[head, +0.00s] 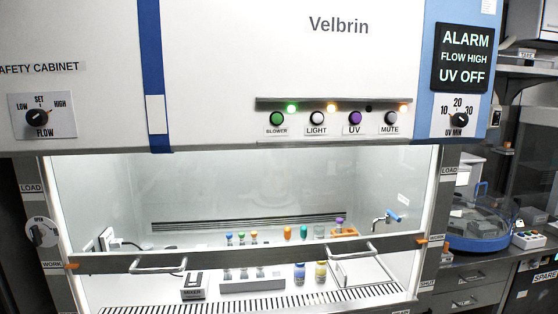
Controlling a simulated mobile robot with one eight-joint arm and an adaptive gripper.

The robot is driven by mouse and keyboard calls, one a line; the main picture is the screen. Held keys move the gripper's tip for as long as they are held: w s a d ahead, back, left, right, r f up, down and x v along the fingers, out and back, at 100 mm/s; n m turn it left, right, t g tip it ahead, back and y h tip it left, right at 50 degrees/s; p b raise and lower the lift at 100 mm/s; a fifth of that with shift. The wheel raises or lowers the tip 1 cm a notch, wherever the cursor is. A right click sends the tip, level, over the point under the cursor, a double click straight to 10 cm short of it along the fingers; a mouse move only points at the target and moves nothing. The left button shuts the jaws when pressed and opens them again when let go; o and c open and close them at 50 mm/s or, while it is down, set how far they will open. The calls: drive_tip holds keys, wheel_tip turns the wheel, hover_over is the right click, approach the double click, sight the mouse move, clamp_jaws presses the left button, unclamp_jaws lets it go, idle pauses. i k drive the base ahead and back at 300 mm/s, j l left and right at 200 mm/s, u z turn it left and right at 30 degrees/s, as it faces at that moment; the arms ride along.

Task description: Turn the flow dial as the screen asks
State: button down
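The flow dial (40,117) is a black knob on a plate at the left of the cabinet's upper front. Its plate reads LOW, SET and HIGH, with FLOW below. A small reddish mark shows on the upper right of the knob, on the HIGH side, but the exact pointer angle is too small to tell. The black screen (465,57) at the upper right reads ALARM, FLOW HIGH, UV OFF. My gripper is not in view, and nothing touches the dial.
A UV MIN dial (459,118) sits below the screen. Blower (277,118), light (317,118), UV (355,118) and mute (391,118) knobs line the front; the lamp by UV is dark. The sash (250,258) has two handles. Vials stand inside. The space before the flow dial looks clear.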

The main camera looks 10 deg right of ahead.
sight(35, 117)
drive_tip(key=u, duration=1.4)
